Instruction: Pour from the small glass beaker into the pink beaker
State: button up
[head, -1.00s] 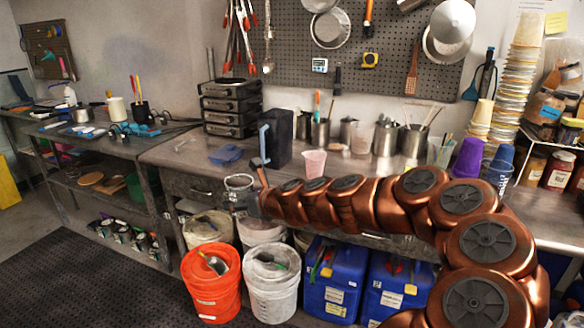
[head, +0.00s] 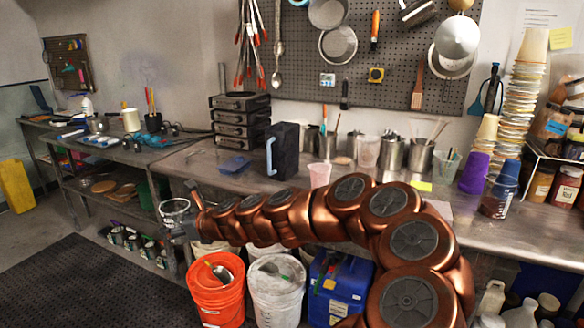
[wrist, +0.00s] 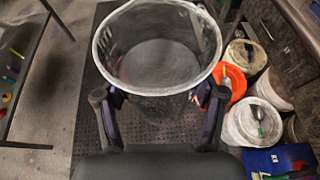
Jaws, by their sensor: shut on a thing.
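The small glass beaker (head: 174,207) is clear with a pale rim. My gripper (head: 183,228) is shut on it and holds it in the air left of the bench's front edge. In the wrist view my gripper (wrist: 158,108) has a finger on each side of the beaker (wrist: 157,78), whose open mouth faces the camera. I cannot tell what is inside it. The pink beaker (head: 319,174) stands upright on the metal bench behind my arm, well to the right of the held beaker. Its contents are hidden.
A dark block with a blue handle (head: 282,150) and a blue tray (head: 234,165) are on the bench (head: 200,160). Metal cans and cups stand behind the pink beaker. Below are an orange bucket (head: 217,292), a white bucket (head: 277,295) and a blue bin (head: 338,290).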

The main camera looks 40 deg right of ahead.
aim_at(320, 173)
jog(key=u, duration=0.15)
jog(key=i, duration=1)
jog(key=z, duration=0.6)
